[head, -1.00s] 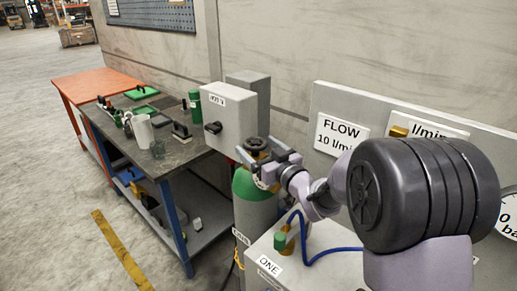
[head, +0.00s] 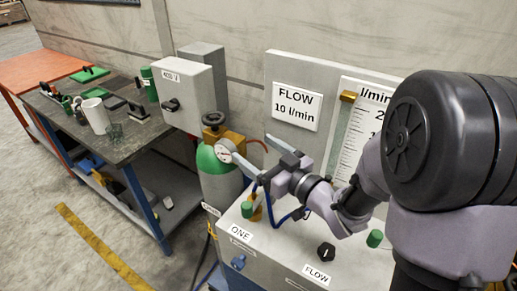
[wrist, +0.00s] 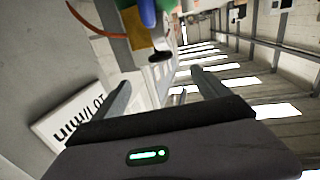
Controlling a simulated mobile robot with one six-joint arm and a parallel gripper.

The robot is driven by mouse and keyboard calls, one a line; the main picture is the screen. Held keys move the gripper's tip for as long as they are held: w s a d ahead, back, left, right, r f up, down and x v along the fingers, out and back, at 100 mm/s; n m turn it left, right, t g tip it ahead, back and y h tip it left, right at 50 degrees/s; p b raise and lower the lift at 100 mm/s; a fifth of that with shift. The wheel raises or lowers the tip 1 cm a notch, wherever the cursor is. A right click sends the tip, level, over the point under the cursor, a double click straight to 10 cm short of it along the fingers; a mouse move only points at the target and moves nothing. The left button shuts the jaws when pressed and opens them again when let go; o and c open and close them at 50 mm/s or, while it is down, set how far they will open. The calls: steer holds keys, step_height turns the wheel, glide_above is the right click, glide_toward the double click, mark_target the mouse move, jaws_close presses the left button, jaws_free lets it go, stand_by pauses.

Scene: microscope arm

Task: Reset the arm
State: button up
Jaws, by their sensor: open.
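My gripper (head: 266,160) is open and empty in the head view. It is raised above the grey bench panel, to the right of a green-topped gas cylinder (head: 215,178) with a dark valve wheel (head: 213,119) and a round gauge (head: 226,149). In the head view its fingers overlap the gauge's right side; I cannot tell the gap in depth. In the wrist view both fingers (wrist: 160,77) are spread apart with nothing between them. My arm is bent, and its large dark joint covers the right of the head view.
The panel holds a dark knob (head: 326,251), green caps (head: 374,238) and a blue hose (head: 293,217). Behind stand a flow sign (head: 297,106) and a scale board (head: 361,120). A grey switch box (head: 188,96) and a workbench (head: 118,142) with a white mug are at left.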

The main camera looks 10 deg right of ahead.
steer(key=shift+s+d, duration=0.1)
steer(key=shift+s, duration=0.05)
steer(key=w+d+r+m+h, duration=0.2)
steer(key=d+m+h, duration=0.2)
steer(key=d+h, duration=0.2)
steer(key=s+d+r+m+g+h, duration=0.1)
steer(key=s+d+m+g+h, duration=0.1)
steer(key=s+d+m+h, duration=0.5)
steer(key=s+a+f+g+y, duration=0.1)
steer(key=s+a+g+y, duration=0.1)
steer(key=s, duration=0.8)
steer(key=s+a+f+g+y, duration=0.1)
steer(key=s+a+g, duration=0.3)
steer(key=s, duration=0.6)
steer(key=shift+s+a+f+m+g+y, duration=0.15)
steer(key=shift+a+f+m+g+y, duration=0.2)
steer(key=shift+a+y, duration=0.6)
steer(key=shift+a+h, duration=0.2)
steer(key=shift+h, duration=0.05)
